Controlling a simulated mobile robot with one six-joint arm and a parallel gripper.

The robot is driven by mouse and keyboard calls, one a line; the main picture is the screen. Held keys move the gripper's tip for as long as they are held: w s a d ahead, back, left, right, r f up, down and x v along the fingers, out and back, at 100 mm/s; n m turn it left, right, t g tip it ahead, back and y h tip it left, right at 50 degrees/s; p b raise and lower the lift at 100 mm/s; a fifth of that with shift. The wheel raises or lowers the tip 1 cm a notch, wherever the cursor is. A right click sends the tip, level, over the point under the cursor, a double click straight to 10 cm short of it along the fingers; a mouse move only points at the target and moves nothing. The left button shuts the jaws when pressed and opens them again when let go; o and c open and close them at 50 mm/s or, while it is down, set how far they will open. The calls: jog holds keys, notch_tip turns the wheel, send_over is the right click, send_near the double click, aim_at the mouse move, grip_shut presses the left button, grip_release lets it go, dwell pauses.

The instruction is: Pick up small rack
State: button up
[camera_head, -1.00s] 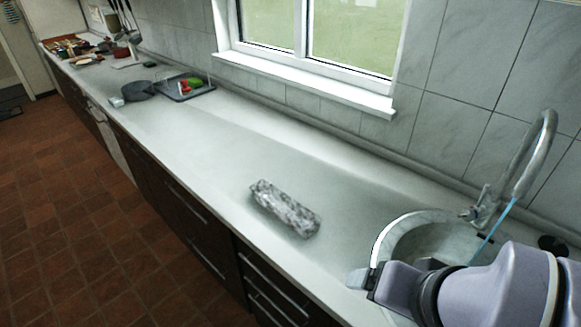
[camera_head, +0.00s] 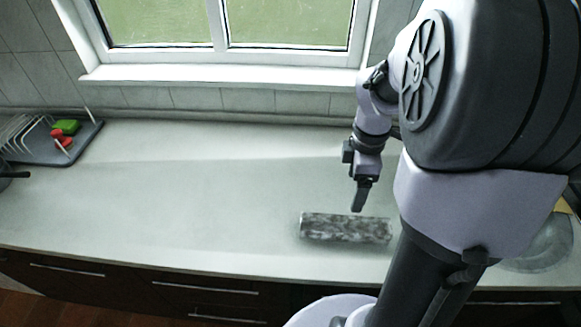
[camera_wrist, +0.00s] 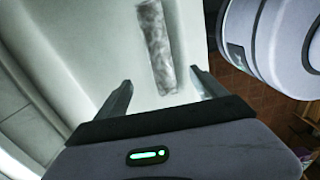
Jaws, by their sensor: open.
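A mottled grey oblong block (camera_head: 345,228) lies on the counter near its front edge, right of centre in the head view. It is the piece nearest my gripper, but I cannot tell by its look that it is the small rack. My gripper (camera_head: 360,207) is above its far side, pointing down and apart from it. In the wrist view the same block (camera_wrist: 158,48) runs lengthwise ahead of the two spread fingers, with its near end between them. The gripper is open and empty.
A dark tray (camera_head: 80,150) with white wire rack bars, a green and a red item stands at the far left. A round sink (camera_head: 545,245) is at the right, partly behind my arm. The window sill (camera_head: 220,77) is behind. The counter's middle (camera_head: 190,190) is clear.

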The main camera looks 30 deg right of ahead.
jog(key=b, duration=0.6)
send_near(346, 225)
jog(key=shift+s+a, duration=0.65)
jog(key=shift+s, duration=0.35)
jog(key=f+b, duration=0.1)
jog(key=f, duration=0.1)
jog(key=f+b, duration=0.1)
jog(key=f, duration=0.1)
jog(key=f+b, duration=0.1)
jog(key=f, duration=0.1)
jog(key=shift+w+a+b, duration=0.2)
jog(key=shift+a+b, duration=0.05)
jog(key=shift+b, duration=0.1)
jog(key=shift+r, duration=0.1)
jog(key=shift+c, duration=0.7)
jog(key=c, duration=1.5)
